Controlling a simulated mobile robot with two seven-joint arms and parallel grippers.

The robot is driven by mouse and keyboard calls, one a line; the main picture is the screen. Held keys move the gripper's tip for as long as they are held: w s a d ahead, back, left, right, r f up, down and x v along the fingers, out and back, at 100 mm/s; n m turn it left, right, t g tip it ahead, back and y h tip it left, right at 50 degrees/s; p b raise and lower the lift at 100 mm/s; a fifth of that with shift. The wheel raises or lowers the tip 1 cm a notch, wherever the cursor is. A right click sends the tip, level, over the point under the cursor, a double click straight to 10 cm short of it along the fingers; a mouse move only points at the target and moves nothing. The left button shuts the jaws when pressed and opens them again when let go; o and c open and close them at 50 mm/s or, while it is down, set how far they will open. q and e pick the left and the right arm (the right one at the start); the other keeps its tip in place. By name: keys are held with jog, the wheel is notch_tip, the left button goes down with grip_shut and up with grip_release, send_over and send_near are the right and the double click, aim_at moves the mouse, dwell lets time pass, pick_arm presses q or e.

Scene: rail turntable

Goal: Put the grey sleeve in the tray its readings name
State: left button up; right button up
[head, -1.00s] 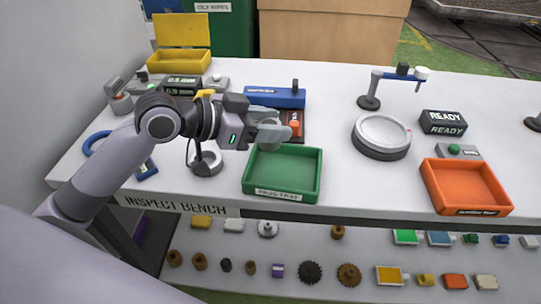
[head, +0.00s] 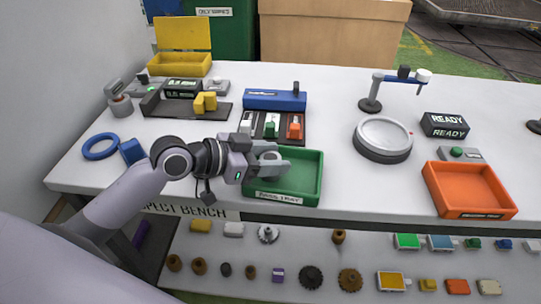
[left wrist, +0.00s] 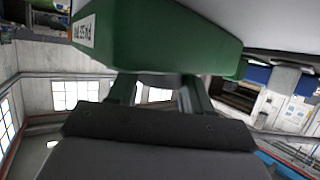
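My left gripper (head: 268,161) is over the left part of the green tray (head: 300,197). A light grey shape shows between its fingers in the head view; I cannot tell whether it is the grey sleeve or part of the gripper. In the left wrist view the two fingers (left wrist: 156,92) stand apart, and the green tray's wall (left wrist: 165,40) hides their tips. My right gripper is not in view.
A gauge with a lit display (head: 183,86) and yellow block (head: 205,102) stands at back left, before a yellow open box (head: 180,68). A dark rack (head: 259,130), blue block (head: 275,101), round pan (head: 383,134) and READY display (head: 444,125) are on the bench.

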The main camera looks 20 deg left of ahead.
pick_arm(q)
jog(key=o, duration=0.4)
jog(key=shift+c, duration=0.2)
jog(key=shift+r, duration=0.15)
jog(key=shift+s+a, duration=0.15)
jog(key=shift+a, duration=0.1)
jog(key=b+v, duration=0.1)
jog(key=v, duration=0.8)
jog(key=shift+s+a+r, duration=0.1)
jog(key=shift+s+a, duration=0.1)
jog(key=shift+s, duration=0.15)
jog(key=shift+v, duration=0.8)
jog(key=shift+r, duration=0.15)
